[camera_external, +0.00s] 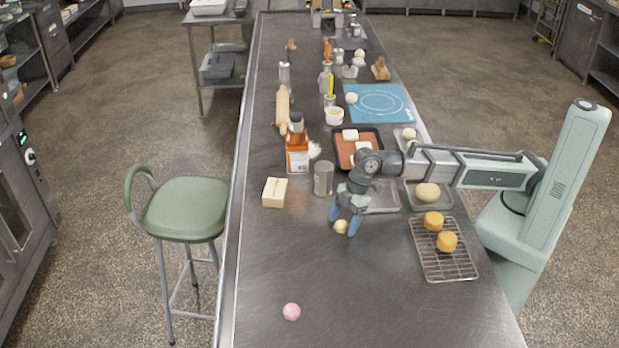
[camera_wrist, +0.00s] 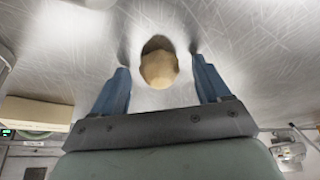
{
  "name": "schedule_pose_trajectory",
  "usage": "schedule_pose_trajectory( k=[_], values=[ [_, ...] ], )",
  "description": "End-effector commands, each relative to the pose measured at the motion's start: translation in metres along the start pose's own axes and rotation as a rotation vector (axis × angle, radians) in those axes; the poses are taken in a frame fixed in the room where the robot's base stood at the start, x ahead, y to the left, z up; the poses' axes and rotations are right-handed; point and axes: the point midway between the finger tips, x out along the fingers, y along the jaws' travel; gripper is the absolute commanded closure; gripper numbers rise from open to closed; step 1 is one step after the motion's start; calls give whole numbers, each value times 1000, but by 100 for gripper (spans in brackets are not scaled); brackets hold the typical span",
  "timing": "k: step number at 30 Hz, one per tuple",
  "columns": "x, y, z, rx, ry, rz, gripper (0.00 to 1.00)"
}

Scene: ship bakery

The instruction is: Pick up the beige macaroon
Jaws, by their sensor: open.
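The beige macaroon (camera_external: 341,227) is a small round piece on the steel counter, at the fingertips of my gripper (camera_external: 345,226). In the wrist view the beige macaroon (camera_wrist: 159,68) lies between the two blue fingers of my gripper (camera_wrist: 160,75), with a visible gap on each side. My gripper is open and points down at the counter. A pink macaroon (camera_external: 291,312) lies apart on the counter toward the near edge.
A wire rack (camera_external: 443,265) with two orange cakes is at the right. The near counter (camera_external: 380,300) is mostly clear.

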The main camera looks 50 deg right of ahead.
Motion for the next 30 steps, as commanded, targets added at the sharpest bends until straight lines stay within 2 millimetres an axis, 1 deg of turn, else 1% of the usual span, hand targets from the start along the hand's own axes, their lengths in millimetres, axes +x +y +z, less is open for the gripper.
schedule_pose_trajectory(
  k=[5,19,26,30],
  values=[
    [0,0,0,0,1,0,24],
    [0,0,0,0,1,0,68],
    [-1,0,0,0,1,0,69],
    [-6,0,-3,0,2,1,69]
  ],
)
